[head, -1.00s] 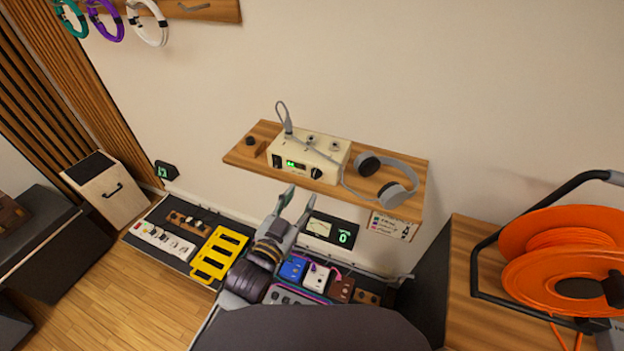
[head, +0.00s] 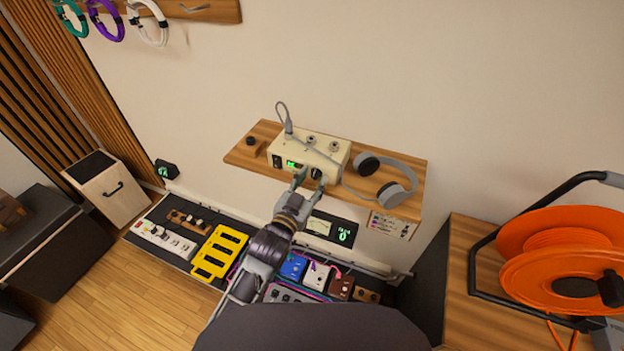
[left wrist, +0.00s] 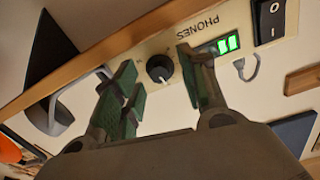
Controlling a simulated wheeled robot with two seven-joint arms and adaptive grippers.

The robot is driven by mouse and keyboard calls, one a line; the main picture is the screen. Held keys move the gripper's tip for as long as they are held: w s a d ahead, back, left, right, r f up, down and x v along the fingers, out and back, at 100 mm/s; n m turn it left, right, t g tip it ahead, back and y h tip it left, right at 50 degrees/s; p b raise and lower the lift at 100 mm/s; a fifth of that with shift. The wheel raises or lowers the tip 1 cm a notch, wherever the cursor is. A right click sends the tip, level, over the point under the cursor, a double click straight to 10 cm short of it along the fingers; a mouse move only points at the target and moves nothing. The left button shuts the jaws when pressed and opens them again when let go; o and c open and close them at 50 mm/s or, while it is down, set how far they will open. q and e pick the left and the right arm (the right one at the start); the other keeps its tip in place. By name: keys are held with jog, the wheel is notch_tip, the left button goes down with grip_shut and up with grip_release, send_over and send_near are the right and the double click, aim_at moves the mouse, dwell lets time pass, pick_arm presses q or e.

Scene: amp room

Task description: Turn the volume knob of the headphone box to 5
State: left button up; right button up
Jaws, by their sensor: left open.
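The cream headphone box (head: 322,158) stands on a wooden wall shelf. Its black volume knob (head: 316,174) is at the right of its front face, beside a green lit display (head: 293,164). My left gripper (head: 309,182) is open in front of the knob. In the left wrist view the knob (left wrist: 160,69) shows between the two open fingers of the left gripper (left wrist: 160,92), with no contact visible. The word PHONES is above it, upside down, and the display (left wrist: 228,44) is to its right, partly covered by a finger. My right gripper is not in view.
Grey headphones (head: 388,178) lie on the shelf (head: 240,155) right of the box. A plugged cable (head: 287,125) rises from the box top. A pedalboard with several pedals (head: 293,266) is below. An orange cable reel (head: 560,255) stands at the right.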

pick_arm(q)
jog(key=shift+w+d, duration=0.1)
jog(key=shift+w, duration=0.1)
grip_shut()
dwell(0.3)
jog(key=shift+r+m+p, duration=0.1)
jog(key=shift+m+p, duration=0.3)
jog(key=shift+p, duration=0.35)
jog(key=shift+m+p, duration=0.35)
jog(key=shift+m, duration=0.05)
grip_release()
